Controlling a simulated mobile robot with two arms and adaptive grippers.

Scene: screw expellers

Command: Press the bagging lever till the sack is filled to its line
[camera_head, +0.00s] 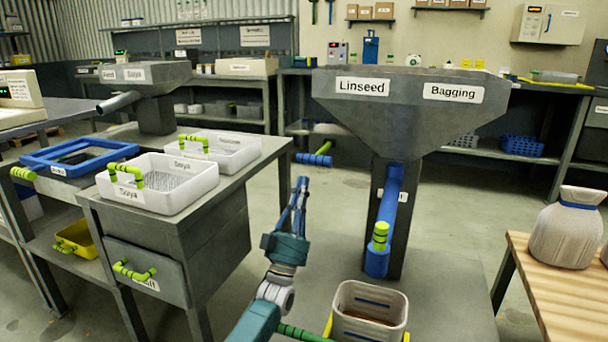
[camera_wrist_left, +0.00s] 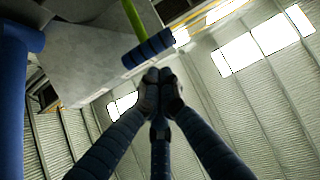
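The bagging lever shows as a blue handle (camera_head: 314,159) with a green stem at the left of the grey hopper (camera_head: 430,118), which is labelled Linseed and Bagging. In the left wrist view the blue handle (camera_wrist_left: 148,47) is just beyond my fingertips; I cannot tell if they touch. My left gripper (camera_head: 301,184) points up below the handle in the head view. Its fingers (camera_wrist_left: 160,76) are together with nothing seen between them. A pale open sack (camera_head: 346,296) with blue lines stands below the blue spout (camera_head: 387,205), brown material inside. My right gripper is out of view.
A tied sack (camera_head: 566,236) stands on a wooden table (camera_head: 562,290) at the right. A bench with white trays (camera_head: 158,197) and a blue frame (camera_head: 40,158) is at the left. Open floor shows between the bench and the hopper.

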